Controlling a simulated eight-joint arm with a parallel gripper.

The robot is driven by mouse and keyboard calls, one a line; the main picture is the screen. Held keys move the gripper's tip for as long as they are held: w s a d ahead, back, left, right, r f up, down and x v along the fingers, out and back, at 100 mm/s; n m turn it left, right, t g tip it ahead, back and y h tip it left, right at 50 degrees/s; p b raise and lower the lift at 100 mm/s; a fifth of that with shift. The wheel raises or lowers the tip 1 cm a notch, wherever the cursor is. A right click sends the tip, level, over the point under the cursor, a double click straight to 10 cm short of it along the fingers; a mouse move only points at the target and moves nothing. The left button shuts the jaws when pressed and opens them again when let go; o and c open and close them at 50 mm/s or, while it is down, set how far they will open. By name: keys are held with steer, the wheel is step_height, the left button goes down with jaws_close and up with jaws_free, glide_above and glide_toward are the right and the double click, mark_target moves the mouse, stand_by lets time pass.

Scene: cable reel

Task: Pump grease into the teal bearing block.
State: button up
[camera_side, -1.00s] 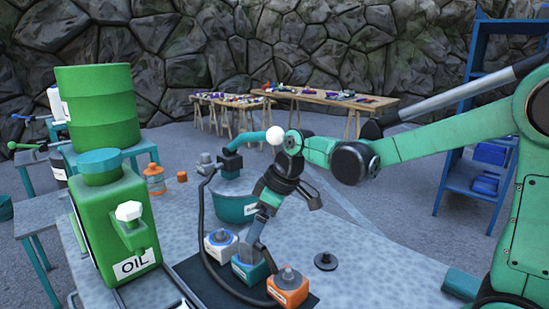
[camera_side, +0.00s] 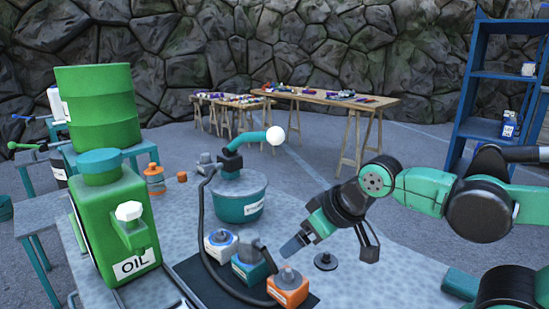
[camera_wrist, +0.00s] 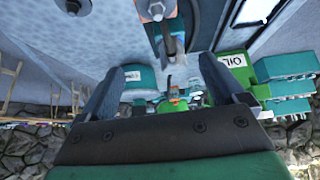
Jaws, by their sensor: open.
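The teal bearing block (camera_side: 249,270) sits on a dark mat between a white block (camera_side: 221,248) and an orange block (camera_side: 288,292). A dark fitting (camera_side: 264,252) stands tilted on its top; the black hose (camera_side: 203,232) loops around in front of the blocks toward it, though I cannot tell how it joins. The hose's other end is at the teal grease pump (camera_side: 241,202), whose teal lever ends in a white ball (camera_side: 275,135). My gripper (camera_side: 291,246) is open and empty, right of the teal block and apart from it. Its spread fingers show in the wrist view (camera_wrist: 161,90).
A green OIL can (camera_side: 115,235) stands on the bench at left, with a green drum (camera_side: 98,107) behind. A black knobbed disc (camera_side: 326,261) lies right of the mat. A blue shelf (camera_side: 490,100) stands at back right. The bench's right side is mostly clear.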

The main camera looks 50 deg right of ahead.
steer(key=shift+w+r, duration=0.1)
steer(key=shift+r, duration=0.1)
steer(key=c, duration=0.5)
steer(key=w+r, duration=0.1)
steer(key=r, duration=0.1)
steer(key=w+d+r, duration=0.1)
steer(key=r, duration=0.1)
steer(key=w+r, duration=0.2)
steer(key=r, duration=0.1)
steer(key=shift+w+d, duration=0.1)
steer(key=shift+d, duration=0.2)
jaws_close()
steer(key=w+d+r, duration=0.3)
steer(key=d+r, duration=0.1)
steer(key=r, duration=0.5)
steer(key=w+d+r+h, duration=0.1)
steer(key=w+d+r, duration=0.3)
steer(key=r, duration=0.5)
steer(key=shift+w+d+r+n, duration=0.2)
steer(key=shift+w+r+n, duration=0.1)
steer(key=shift+n, duration=0.1)
